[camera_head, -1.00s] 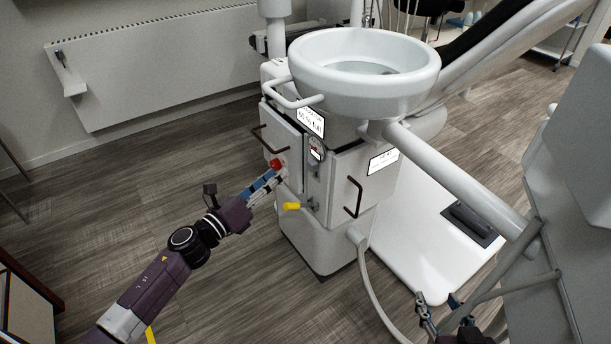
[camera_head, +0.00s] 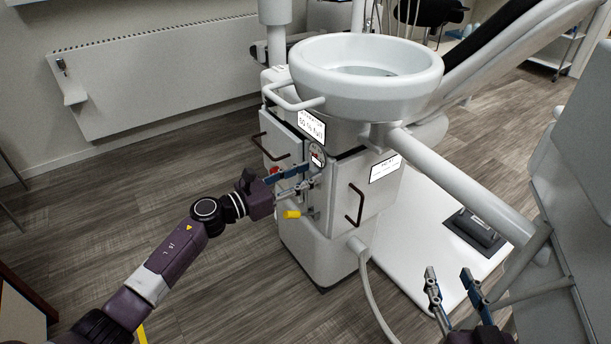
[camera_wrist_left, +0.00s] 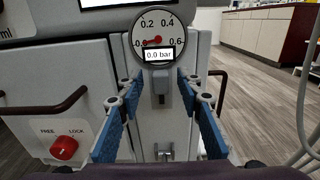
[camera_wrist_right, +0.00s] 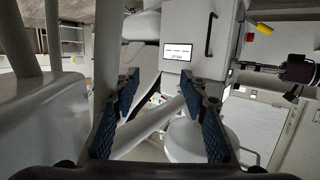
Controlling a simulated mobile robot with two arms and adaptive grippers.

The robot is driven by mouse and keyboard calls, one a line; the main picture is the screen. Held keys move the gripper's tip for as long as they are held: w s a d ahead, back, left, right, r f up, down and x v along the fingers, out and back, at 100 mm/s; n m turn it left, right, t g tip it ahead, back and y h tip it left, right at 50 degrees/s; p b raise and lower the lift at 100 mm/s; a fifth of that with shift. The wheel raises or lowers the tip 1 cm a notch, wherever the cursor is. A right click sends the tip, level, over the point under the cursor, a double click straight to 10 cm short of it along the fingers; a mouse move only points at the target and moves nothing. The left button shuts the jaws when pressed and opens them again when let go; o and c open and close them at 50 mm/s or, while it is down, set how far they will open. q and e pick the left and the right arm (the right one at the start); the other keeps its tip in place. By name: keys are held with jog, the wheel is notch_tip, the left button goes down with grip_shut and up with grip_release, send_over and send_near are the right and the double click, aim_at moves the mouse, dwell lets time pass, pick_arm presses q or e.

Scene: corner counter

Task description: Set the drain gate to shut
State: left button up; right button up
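A yellow-handled lever (camera_head: 291,214) sticks out low on the front of the white cabinet; no label on it is readable, so I cannot tell whether it is the drain gate. My left gripper (camera_head: 308,177) is open in front of the narrow middle panel, just above the yellow lever. In the left wrist view a grey lever (camera_wrist_left: 160,92) hangs below the gauge, seen between the open fingers (camera_wrist_left: 158,88), apart from both. A metal fitting (camera_wrist_left: 164,151) sits lower. My right gripper (camera_head: 448,272) is open and empty at lower right.
The round gauge (camera_wrist_left: 158,36) reads 0.0 bar. A red FREE/LOCK knob (camera_wrist_left: 64,148) is on the left door. Dark door handles (camera_head: 354,202) flank the panel. A white basin (camera_head: 364,90) overhangs it, and a hose (camera_head: 372,290) runs down in front.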

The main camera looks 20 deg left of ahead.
pick_arm(q)
jog(key=shift+c, duration=0.3)
grip_shut()
